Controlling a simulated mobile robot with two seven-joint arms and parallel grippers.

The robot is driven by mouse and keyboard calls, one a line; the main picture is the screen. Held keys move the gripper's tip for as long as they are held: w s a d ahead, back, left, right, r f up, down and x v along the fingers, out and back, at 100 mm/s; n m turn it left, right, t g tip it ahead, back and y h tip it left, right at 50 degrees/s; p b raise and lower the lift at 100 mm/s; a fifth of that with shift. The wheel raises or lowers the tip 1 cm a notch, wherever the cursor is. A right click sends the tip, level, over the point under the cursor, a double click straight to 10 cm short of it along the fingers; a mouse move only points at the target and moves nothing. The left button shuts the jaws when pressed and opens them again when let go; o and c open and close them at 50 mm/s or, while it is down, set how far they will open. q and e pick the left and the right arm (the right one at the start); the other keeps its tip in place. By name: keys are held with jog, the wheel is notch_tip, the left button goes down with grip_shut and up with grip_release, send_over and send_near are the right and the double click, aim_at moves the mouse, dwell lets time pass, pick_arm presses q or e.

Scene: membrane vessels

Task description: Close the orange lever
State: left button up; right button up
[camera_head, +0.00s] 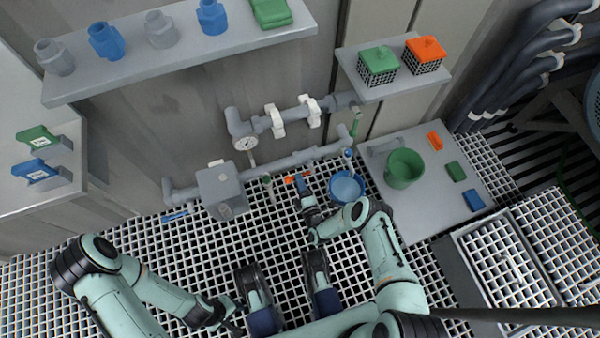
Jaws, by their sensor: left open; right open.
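The orange lever (290,179) is a small orange handle on the lower grey pipe, near the middle of the view. My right gripper (303,184) is open just beside the lever's right end, pointing away from me. I cannot tell whether its fingers touch the lever, and they partly cover that area. My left gripper (237,312) is low in the view, over the grating, well away from the lever. It is open and looks empty.
A grey box (220,188) sits on the pipe to the left. A blue bucket (346,187) stands close to the right of the lever. A green bucket (404,168) stands on a grey platform (425,220). A shelf (190,55) with fittings hangs above.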

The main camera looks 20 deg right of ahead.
pick_arm(q)
jog(key=shift+w+d, duration=0.2)
jog(key=shift+w, duration=0.3)
pick_arm(e)
jog(key=shift+w, duration=0.3)
grip_shut()
pick_arm(q)
jog(key=shift+s, duration=0.2)
